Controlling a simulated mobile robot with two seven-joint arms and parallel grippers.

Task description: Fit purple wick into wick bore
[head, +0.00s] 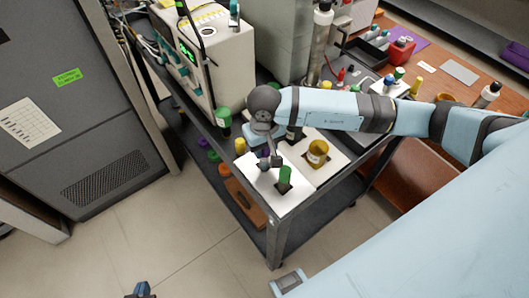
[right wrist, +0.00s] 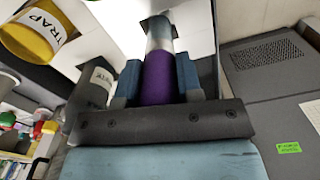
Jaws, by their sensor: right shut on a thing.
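My right gripper (right wrist: 158,76) is shut on the purple wick (right wrist: 158,88), with one blue finger on each side of it. Beyond the fingers, a pale grey and bluish section continues in line with the purple part toward a white surface; I cannot tell whether they touch. In the head view my right gripper (head: 270,162) is low over the white board (head: 262,187) on the cart, mostly hidden by its own wrist. I cannot make out the wick bore. My left gripper (head: 140,291) shows only partly at the bottom edge, over the floor, far from the cart.
A green cylinder (head: 285,175) stands on the white board near my right gripper. A yellow jar (head: 317,152), labelled TRAP in the wrist view (right wrist: 32,34), stands to the right. A green-topped bottle (head: 223,118) and a cream instrument (head: 210,55) stand behind. The floor in front is clear.

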